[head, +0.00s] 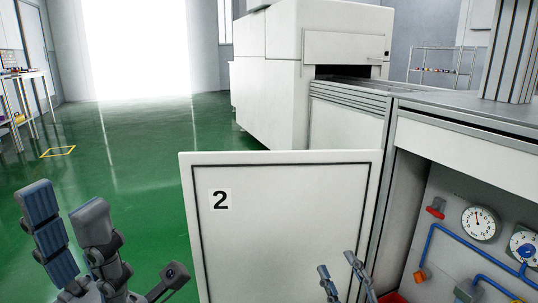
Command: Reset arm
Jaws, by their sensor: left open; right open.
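My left gripper (70,228) is at the lower left, with its two blue-padded fingers raised and apart. It is open and empty, over the green floor. My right gripper (341,272) is at the bottom edge, in front of the white door panel marked 2 (265,215). Only its finger ends show. They are apart with nothing between them, and the rest of the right arm is out of frame.
The door stands swung out from an open cabinet at the right, with gauges (480,222), a blue pipe (455,237) and a red valve (436,207) inside. A white machine (275,75) with a conveyor (355,87) stands behind. The green floor (140,150) at left is mostly clear.

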